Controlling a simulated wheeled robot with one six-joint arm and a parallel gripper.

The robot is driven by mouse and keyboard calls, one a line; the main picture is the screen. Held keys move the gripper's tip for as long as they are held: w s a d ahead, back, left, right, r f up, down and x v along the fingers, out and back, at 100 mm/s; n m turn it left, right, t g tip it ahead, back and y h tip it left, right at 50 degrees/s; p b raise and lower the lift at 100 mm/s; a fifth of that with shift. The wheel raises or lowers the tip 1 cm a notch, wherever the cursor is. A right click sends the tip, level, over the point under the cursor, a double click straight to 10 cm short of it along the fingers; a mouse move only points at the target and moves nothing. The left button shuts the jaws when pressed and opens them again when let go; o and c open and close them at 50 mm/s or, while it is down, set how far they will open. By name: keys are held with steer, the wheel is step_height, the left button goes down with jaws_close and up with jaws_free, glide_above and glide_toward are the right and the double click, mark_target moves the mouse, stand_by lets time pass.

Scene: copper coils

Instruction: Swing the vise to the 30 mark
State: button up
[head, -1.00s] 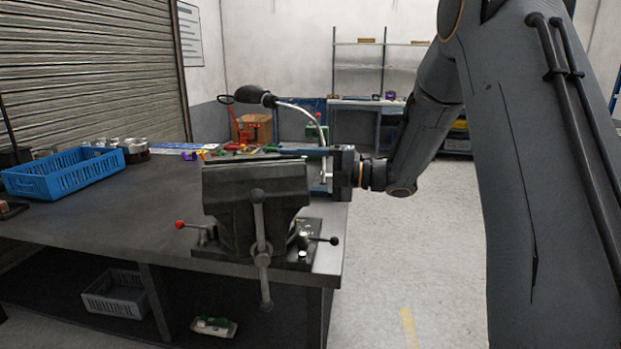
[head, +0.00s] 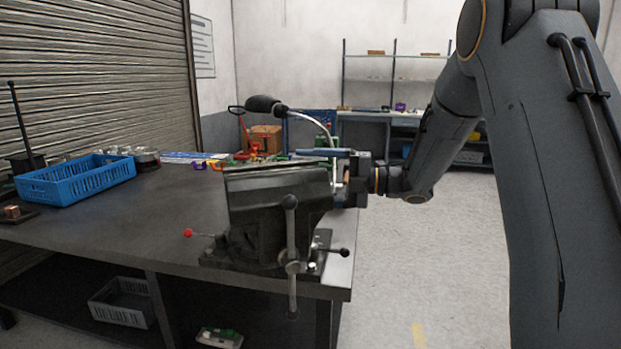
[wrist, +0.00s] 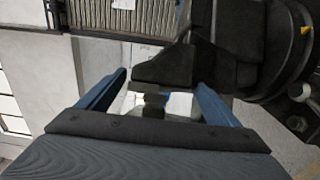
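The dark grey vise (head: 270,205) stands at the near right corner of the workbench, with its screw and bar handle (head: 291,245) facing me. A red-knobbed lever (head: 188,233) and a black-knobbed lever (head: 344,252) stick out from its base (head: 225,255). No 30 mark is readable. My gripper (head: 322,153) is at the vise's far right side, with a blue finger level behind the jaw tops. In the wrist view its two blue fingers (wrist: 158,85) are spread, with a dark part of the vise between or just beyond them. Contact is unclear.
A blue basket (head: 75,185) and round metal parts stand at the left of the workbench (head: 130,225). Small coloured items lie at the back. Floor to the right is clear.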

steer(key=b+v, duration=0.1)
steer(key=v, duration=0.6)
steer(key=shift+d, duration=0.4)
steer(key=shift+s, duration=0.15)
